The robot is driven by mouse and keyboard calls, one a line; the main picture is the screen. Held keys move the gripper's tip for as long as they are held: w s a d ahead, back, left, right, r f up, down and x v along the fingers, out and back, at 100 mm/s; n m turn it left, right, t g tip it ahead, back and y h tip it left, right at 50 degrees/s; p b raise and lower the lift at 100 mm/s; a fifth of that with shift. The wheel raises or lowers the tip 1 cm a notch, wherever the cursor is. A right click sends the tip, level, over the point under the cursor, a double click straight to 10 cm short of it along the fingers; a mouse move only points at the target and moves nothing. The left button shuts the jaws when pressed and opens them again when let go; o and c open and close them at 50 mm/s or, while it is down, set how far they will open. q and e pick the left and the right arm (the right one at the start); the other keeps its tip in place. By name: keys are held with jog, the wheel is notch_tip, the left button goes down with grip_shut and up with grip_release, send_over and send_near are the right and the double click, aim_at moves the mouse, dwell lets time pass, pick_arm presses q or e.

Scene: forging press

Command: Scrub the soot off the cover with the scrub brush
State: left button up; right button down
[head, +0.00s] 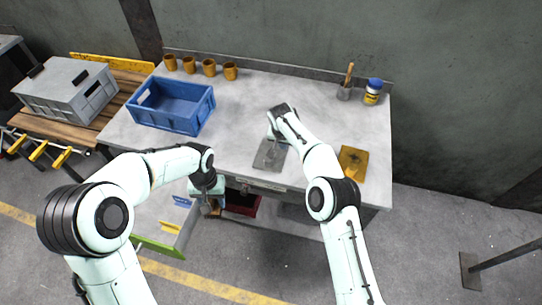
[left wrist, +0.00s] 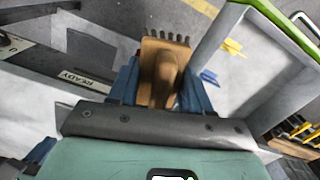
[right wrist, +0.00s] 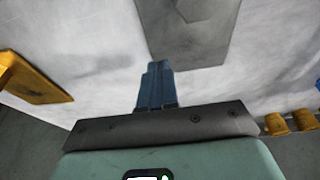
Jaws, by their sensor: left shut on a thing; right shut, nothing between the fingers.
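A wooden scrub brush (left wrist: 160,72) with dark bristles is in my left gripper (left wrist: 163,92), which is shut on it. In the head view my left gripper (head: 207,208) is low at the table's front, beside an open drawer (head: 178,230). A flat grey plate (head: 270,155) with a darker patch lies near the table's front edge; it also shows in the right wrist view (right wrist: 190,45). A yellow-brown plate (head: 352,163) with dark smudges lies to its right. I cannot tell which is the cover. My right gripper (right wrist: 155,85) is shut and empty, above the table near the grey plate.
A blue crate (head: 172,105) stands on the table's left, with several yellow-brown cups (head: 209,67) behind it. The table's right middle is clear.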

aim_at(284, 152)
jog(key=shift+f, duration=1.6)
jog(key=shift+r, duration=0.1)
